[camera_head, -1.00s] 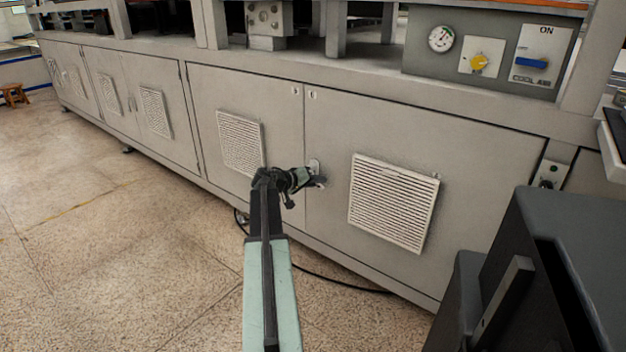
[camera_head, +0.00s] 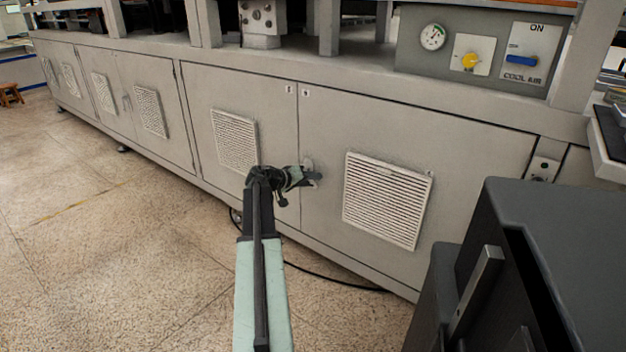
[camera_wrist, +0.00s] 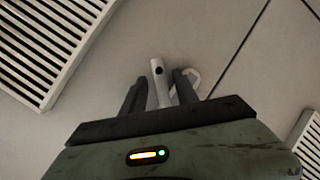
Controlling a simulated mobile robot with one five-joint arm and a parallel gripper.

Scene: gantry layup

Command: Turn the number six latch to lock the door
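The latch on the grey cabinet door is a pale metal handle on a plate (camera_head: 308,163), beside the seam between two doors. In the wrist view the handle (camera_wrist: 158,78) is a slim bar with a dark round hole near its end. My gripper (camera_head: 313,177) is at the latch. In the wrist view the two dark fingers of my gripper (camera_wrist: 160,90) stand apart, one on each side of the handle, with narrow gaps showing. The lower end of the handle is hidden behind my gripper body.
A louvred vent (camera_head: 388,200) is on the door right of the latch, and another vent (camera_head: 234,140) is to the left. A control panel with a yellow knob (camera_head: 470,62) is above. A black cable (camera_head: 335,281) lies on the floor below. Open floor (camera_head: 110,240) is at the left.

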